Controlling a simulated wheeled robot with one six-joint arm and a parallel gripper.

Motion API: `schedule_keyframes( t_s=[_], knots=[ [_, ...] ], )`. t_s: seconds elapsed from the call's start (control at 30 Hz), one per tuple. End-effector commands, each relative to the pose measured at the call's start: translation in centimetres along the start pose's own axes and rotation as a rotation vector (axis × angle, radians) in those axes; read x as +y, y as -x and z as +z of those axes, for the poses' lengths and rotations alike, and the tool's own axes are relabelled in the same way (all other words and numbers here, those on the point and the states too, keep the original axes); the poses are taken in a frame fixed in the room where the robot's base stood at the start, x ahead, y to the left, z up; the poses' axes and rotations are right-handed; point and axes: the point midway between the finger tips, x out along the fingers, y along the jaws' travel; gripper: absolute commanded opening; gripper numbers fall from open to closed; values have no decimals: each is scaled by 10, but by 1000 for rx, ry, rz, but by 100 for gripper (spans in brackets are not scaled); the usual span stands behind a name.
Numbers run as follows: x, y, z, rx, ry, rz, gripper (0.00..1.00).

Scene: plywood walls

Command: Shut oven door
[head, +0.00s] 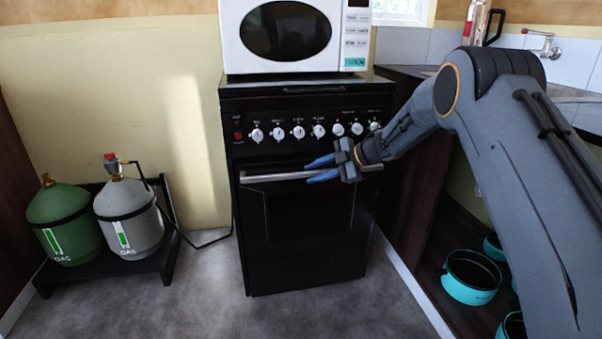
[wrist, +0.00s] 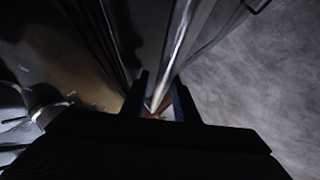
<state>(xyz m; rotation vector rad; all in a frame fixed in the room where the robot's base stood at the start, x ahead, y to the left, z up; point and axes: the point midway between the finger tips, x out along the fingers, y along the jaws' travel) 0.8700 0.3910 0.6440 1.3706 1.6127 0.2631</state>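The black oven (head: 310,275) stands against the wall. Its door (head: 260,215) is upright and looks shut or nearly shut; I cannot tell whether a small gap is left at the top. The silver handle (head: 265,178) runs across the top of the door. My gripper (head: 318,168) is at the right half of the handle, with one blue finger above the bar and one below. In the wrist view the handle (wrist: 182,45) passes between the two parted fingers. The fingers do not look closed on the bar.
A white microwave (head: 290,35) sits on the oven. Green (head: 65,222) and grey (head: 130,215) gas bottles stand in a black rack at left. Teal pots (head: 470,278) sit on a low shelf at right. The floor before the oven is clear.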

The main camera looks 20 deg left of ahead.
Motion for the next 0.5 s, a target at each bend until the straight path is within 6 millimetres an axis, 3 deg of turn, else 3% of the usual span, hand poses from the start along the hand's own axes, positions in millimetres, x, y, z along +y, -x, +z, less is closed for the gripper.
schedule_keyframes(
  t_s=[0.3,0.5],
  knots=[
    [0,58,2,-11,-4,-2,31],
    [-2,70,0,-9,-3,-7,31]
  ],
)
